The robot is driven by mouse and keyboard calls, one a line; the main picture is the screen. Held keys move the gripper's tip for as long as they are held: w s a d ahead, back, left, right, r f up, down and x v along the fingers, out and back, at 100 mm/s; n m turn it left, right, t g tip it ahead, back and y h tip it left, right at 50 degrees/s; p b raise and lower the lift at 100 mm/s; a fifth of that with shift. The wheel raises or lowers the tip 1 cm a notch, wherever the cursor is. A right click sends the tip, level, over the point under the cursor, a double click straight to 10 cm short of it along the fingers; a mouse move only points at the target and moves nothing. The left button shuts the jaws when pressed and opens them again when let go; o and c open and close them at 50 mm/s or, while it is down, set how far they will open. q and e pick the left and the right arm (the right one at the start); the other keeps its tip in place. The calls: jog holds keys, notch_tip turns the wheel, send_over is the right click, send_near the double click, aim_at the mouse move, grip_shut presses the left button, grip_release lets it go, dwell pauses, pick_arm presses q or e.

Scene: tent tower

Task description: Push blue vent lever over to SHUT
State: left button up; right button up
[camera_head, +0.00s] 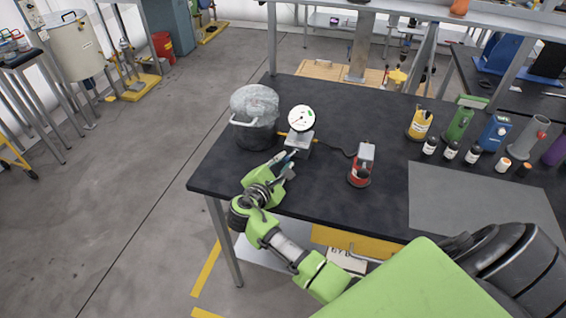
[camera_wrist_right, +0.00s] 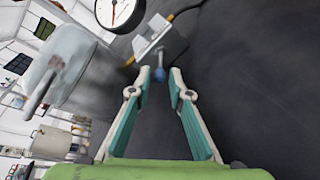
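The vent valve block (camera_head: 300,139) is a small light metal unit on the black bench, with a round white gauge (camera_head: 300,118) above it. In the right wrist view the block (camera_wrist_right: 155,42) has a short lever ending in a blue knob (camera_wrist_right: 160,74). My right gripper (camera_head: 290,162) is at the near side of the block. In the wrist view my right gripper (camera_wrist_right: 158,80) is open, with the blue knob in the gap between its fingertips; I cannot tell whether a finger touches it. No SHUT marking is legible. My left gripper is out of view.
A clear-lidded pot (camera_head: 255,118) stands left of the gauge. A red device (camera_head: 362,165) with a cable stands to the right. The bench between the gripper and red device is clear.

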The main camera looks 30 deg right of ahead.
grip_shut()
jog(key=shift+w+a+f+m+g+h+b, duration=0.2)
jog(key=shift+w+m+g+h+b, duration=0.2)
jog(key=shift+m+g+b, duration=0.35)
jog(key=shift+w+r+m+g+h+b, duration=0.2)
jog(key=shift+w+m+g+h+b, duration=0.1)
jog(key=shift+m+g+b, duration=0.25)
grip_release()
